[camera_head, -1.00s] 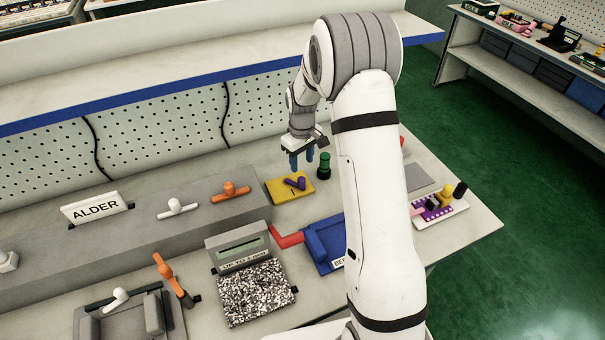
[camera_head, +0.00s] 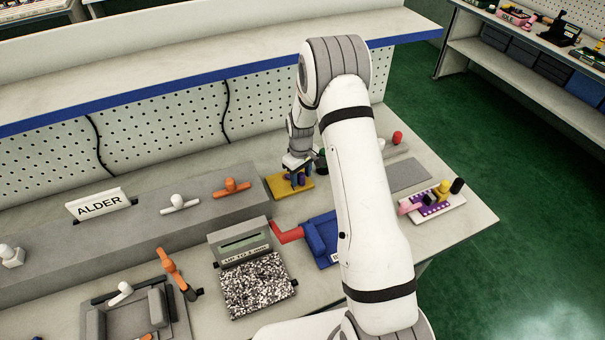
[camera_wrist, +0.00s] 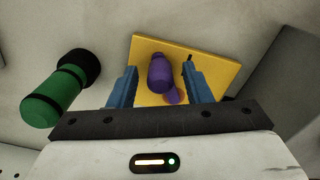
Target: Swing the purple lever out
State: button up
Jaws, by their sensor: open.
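The purple lever (camera_wrist: 160,75) stands on a yellow plate (camera_wrist: 215,70) and shows between my fingers in the wrist view. A smaller purple part (camera_wrist: 172,96) shows beside its near end, partly hidden. My gripper (camera_wrist: 160,88) is open, with one blue finger on each side of the lever and a gap to each. In the head view my gripper (camera_head: 297,178) is low over the yellow plate (camera_head: 278,188), and its fingers hide most of the lever. I cannot tell how far down along the lever the fingertips are.
A green cylinder with black bands (camera_wrist: 55,100) stands left of my gripper in the wrist view. A grey raised ledge with an orange lever (camera_head: 232,188) is left of the plate. A red bar (camera_head: 288,232) and blue fixture (camera_head: 318,240) lie in front.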

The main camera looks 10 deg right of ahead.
jog(key=shift+c, duration=0.4)
grip_shut()
